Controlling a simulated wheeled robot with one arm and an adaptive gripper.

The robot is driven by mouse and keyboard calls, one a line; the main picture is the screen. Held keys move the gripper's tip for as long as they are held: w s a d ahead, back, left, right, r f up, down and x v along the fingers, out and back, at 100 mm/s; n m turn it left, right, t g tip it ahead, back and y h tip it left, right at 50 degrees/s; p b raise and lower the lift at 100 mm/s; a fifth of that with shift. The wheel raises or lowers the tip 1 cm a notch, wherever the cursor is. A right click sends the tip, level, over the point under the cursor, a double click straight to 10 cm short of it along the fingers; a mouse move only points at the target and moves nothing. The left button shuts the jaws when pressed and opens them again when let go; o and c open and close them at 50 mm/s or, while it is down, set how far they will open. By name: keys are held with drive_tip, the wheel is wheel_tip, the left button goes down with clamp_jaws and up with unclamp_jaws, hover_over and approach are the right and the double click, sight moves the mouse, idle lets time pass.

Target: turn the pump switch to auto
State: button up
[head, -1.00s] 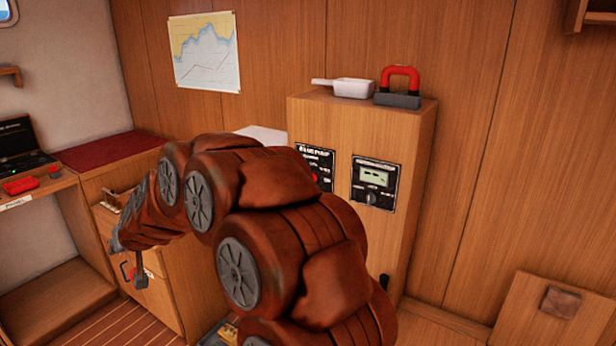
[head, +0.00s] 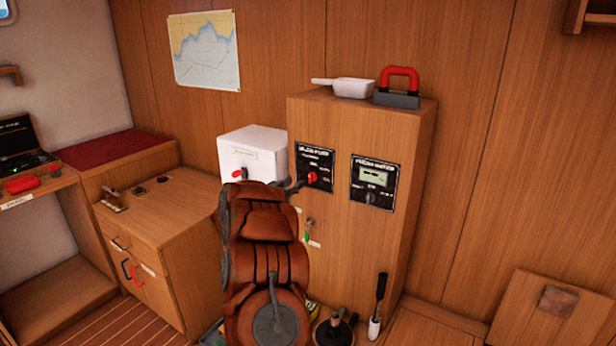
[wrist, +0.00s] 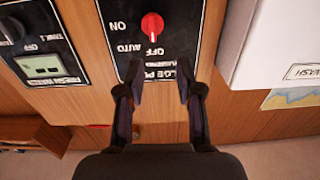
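The bilge pump panel (head: 315,158) is a black plate on the front of the wooden cabinet. Its red switch knob (head: 313,177) also shows near the top of the upside-down wrist view (wrist: 152,25). There the knob's white mark points at the word OFF, with AUTO and ON to the left. My gripper (wrist: 161,72) is open and empty, its two fingertips apart in front of the panel and below the knob in that view. In the head view my gripper (head: 294,186) is just left of the knob. No contact with the knob shows.
A meter panel (head: 375,183) with a small screen and dark knob is to the right on the same cabinet. A white box (head: 252,155) with a red switch is close on the left. A white scoop (head: 350,87) and a red-handled block (head: 398,88) stand on top.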

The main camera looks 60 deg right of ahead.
sight(310, 175)
drive_tip(key=shift+g, duration=0.3)
drive_tip(key=d, duration=0.2)
drive_tip(key=d+p, duration=0.1)
drive_tip(key=d, duration=0.1)
drive_tip(key=d+p, duration=0.1)
drive_tip(key=d, duration=0.1)
drive_tip(key=shift+s+d, duration=0.3)
drive_tip(key=shift+d, duration=0.1)
drive_tip(key=shift+d+f, duration=0.15)
drive_tip(key=shift+d, duration=0.55)
drive_tip(key=shift+w, duration=0.1)
clamp_jaws()
